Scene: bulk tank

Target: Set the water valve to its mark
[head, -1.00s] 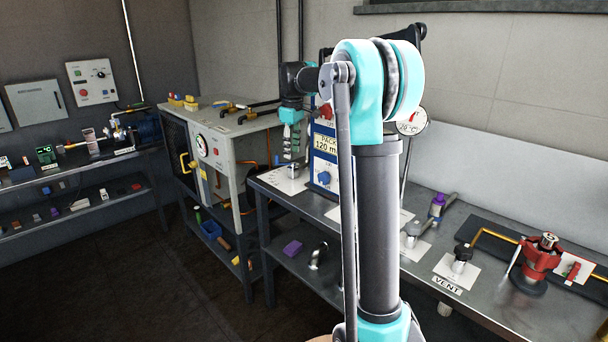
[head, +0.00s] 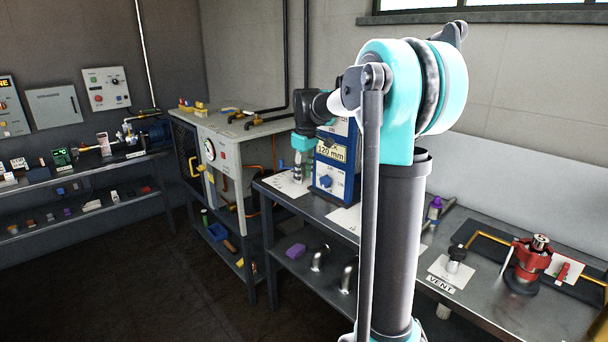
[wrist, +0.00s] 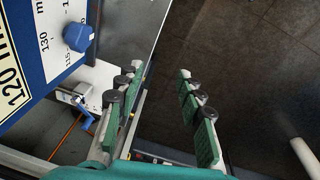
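I cannot make out for sure which part is the water valve, and I see no mark for it. A blue lever handle (wrist: 86,116) on a pale fitting shows in the wrist view, lower left of my gripper (wrist: 158,72). A round blue knob (wrist: 78,37) sits on a blue and white panel beside a scale; the knob also shows in the head view (head: 325,181). My gripper is open and empty, its green-padded fingers apart with dark floor between them. In the head view my gripper (head: 300,168) hangs left of the blue panel box (head: 337,160).
A grey cabinet (head: 228,150) with a gauge stands left of my gripper, with an orange hose below. The steel bench (head: 480,305) holds a red clamp-like device (head: 528,262) and a VENT card (head: 440,284). The dark floor (head: 130,275) at left is clear.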

